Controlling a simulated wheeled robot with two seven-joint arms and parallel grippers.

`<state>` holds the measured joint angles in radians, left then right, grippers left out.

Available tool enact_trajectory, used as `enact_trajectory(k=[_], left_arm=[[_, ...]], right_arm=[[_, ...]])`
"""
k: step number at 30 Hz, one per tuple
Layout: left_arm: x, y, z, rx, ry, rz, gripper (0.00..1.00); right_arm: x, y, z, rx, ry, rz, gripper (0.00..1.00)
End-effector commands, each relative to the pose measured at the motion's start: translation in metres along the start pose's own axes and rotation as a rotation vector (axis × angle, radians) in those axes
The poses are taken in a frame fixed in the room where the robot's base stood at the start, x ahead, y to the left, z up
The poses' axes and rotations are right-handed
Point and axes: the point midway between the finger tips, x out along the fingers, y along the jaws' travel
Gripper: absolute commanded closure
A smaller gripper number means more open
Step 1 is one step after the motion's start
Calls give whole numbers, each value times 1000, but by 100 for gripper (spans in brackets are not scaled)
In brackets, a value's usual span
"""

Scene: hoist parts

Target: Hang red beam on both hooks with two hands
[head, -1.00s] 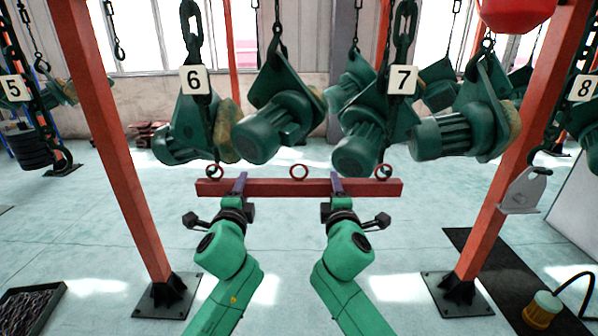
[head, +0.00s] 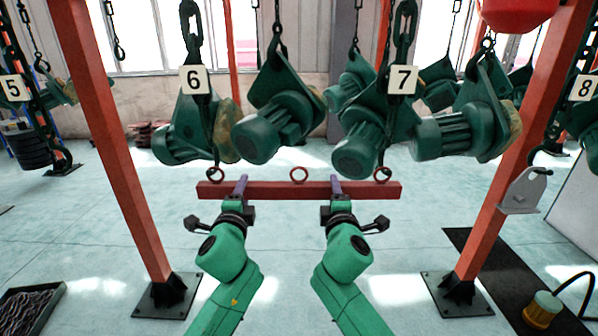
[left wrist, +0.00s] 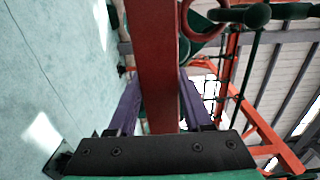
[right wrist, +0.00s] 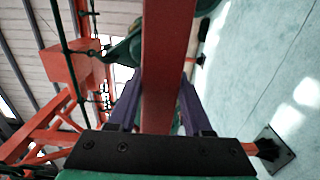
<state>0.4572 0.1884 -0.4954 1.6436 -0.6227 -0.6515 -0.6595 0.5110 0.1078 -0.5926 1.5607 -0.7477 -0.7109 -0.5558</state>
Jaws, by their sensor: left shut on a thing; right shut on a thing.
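My left gripper (head: 241,184) is shut on the beam left of the middle ring. My right gripper (head: 335,184) is shut on it right of the middle ring. The wrist views show the beam between the purple fingers, in the left (left wrist: 160,70) and the right (right wrist: 163,70). The dark hooks under signs 6 (head: 194,80) and 7 (head: 402,80) overlap the outer rings; I cannot tell whether they pass through.
Green hoist motors (head: 270,130) hang close above and behind the beam. Orange posts stand left (head: 115,150) and right (head: 515,150). A grey hook block (head: 524,190) is at the right post.

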Motion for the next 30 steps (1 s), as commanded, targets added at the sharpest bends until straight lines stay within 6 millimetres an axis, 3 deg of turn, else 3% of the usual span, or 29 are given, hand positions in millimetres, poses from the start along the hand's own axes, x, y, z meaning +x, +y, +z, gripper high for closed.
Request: enact_trajectory(k=[1, 2, 4, 5, 11, 12, 14, 15, 21, 23, 27, 28, 29, 30], left_arm=[[0, -1, 0, 0, 1, -2, 100], [0, -1, 0, 1, 1, -2, 46], [0, -1, 0, 1, 1, -2, 20], [0, -1, 0, 0, 1, -2, 15], [0, -1, 0, 0, 0, -1, 15], [0, 2, 0, 4, -1, 4, 15], [0, 2, 0, 4, -1, 4, 15], [0, 2, 0, 3, -1, 3, 15], [0, 1, 0, 2, 0, 1, 15], [0, 1, 0, 1, 0, 1, 0], [0, 0, 0, 1, 0, 1, 0], [0, 0, 0, 1, 0, 0, 0], [0, 0, 0, 1, 0, 0, 0], [0, 0, 0, 0, 0, 0, 0]], right_arm=[[0, 2, -1, 0, 2, 4, 100], [0, 2, -1, 0, 2, 4, 100], [0, 2, 0, 1, 2, 4, 100], [0, 2, 0, 1, 2, 4, 100], [0, 2, 0, 2, 1, 4, 100], [0, 2, 0, 2, 1, 4, 43], [0, 2, 0, 2, 1, 4, 20], [0, 2, 0, 1, 1, 4, 15], [0, 1, 0, 1, 1, 2, 15], [0, -2, 0, -2, -1, -3, 15], [0, -1, 0, -1, 0, -2, 15], [0, -1, 0, -1, 0, -2, 11], [0, -1, 0, -1, 0, -2, 0], [0, -1, 0, -1, 0, -1, 0]])
